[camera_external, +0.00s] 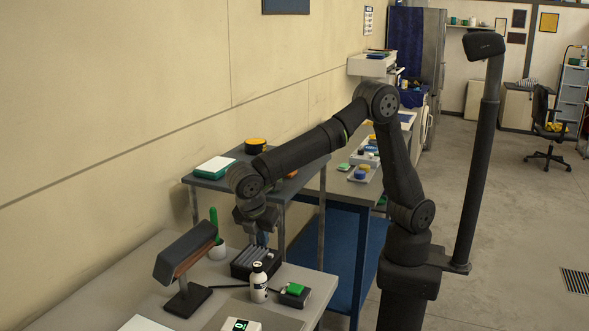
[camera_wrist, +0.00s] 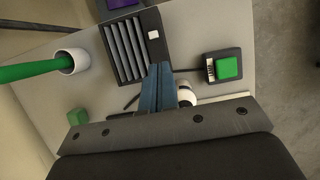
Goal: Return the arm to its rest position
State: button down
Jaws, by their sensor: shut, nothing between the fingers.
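My gripper (camera_external: 262,240) points down over the grey table, just above or beside a black slotted rack (camera_external: 243,268). In the wrist view its blue-grey fingers (camera_wrist: 157,88) are together with nothing between them. The slotted rack (camera_wrist: 128,47) lies beyond the fingertips there. My arm reaches out from its base at the right, its elbow raised high. I cannot tell from these views whether the fingertips touch the rack.
A scale (camera_external: 240,325) is at the front. A green cube (camera_wrist: 77,116) shows in the wrist view.

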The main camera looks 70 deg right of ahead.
jog(key=x, duration=0.3)
jog(key=shift+a+f, duration=0.25)
jog(key=a+f, duration=0.2)
jog(key=shift+f, duration=0.4)
jog(key=v, duration=0.8)
jog(key=d+r+m+y, duration=0.4)
jog(key=d+r+m, duration=0.35)
jog(key=m, duration=1.05)
notch_tip(320, 180, down, 8)
jog(key=shift+w+a+r, duration=0.2)
jog(key=shift+w+a, duration=0.2)
